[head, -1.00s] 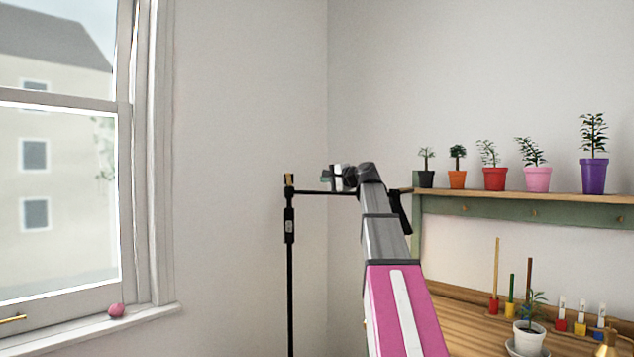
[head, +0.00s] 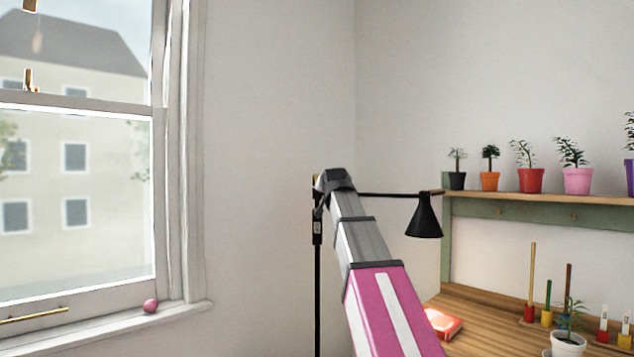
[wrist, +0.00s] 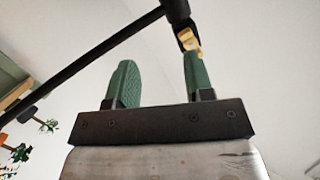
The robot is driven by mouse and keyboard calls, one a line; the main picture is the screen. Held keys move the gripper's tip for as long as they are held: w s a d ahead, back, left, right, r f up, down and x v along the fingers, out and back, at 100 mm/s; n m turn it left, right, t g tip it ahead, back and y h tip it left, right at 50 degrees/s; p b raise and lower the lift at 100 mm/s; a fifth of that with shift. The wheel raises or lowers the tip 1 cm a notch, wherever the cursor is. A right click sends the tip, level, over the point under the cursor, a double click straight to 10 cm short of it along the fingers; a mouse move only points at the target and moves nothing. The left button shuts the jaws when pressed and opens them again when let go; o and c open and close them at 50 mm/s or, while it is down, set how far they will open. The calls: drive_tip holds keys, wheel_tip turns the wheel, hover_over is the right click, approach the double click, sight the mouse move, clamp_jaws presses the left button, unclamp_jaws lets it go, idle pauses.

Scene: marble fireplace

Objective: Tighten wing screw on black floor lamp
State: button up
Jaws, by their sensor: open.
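The black floor lamp stands near the wall corner in the head view, with a thin upright pole (head: 317,285), a level arm (head: 385,195) and a cone shade (head: 425,218). The brass wing screw (wrist: 190,42) shows in the wrist view at the lamp's dark joint. My gripper (wrist: 160,76) is open, its two green fingers apart with nothing between them. The screw is just past the right fingertip, not between the fingers; I cannot tell if they touch. The lamp's black bar (wrist: 90,75) crosses beyond the left finger. In the head view my arm hides the gripper and most of the joint.
A wooden bench (head: 490,325) with a red book (head: 443,322) and a potted plant (head: 568,342) is at the right. A shelf (head: 540,197) above holds several potted plants. A window (head: 75,200) is at the left, with a pink ball (head: 151,305) on its sill.

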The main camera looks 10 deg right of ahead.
drive_tip(key=s+a+r+n+t+h, duration=0.2)
drive_tip(key=a+r+n, duration=0.1)
drive_tip(key=a+n, duration=0.15)
drive_tip(key=shift+m, duration=0.45)
drive_tip(key=w, duration=0.3)
drive_tip(key=w+d, duration=0.1)
drive_tip(key=w, duration=0.7)
drive_tip(key=shift+d+f, duration=0.15)
drive_tip(key=shift+d, duration=0.15)
drive_tip(key=shift+s, duration=0.1)
drive_tip(key=shift+c, duration=0.3)
clamp_jaws()
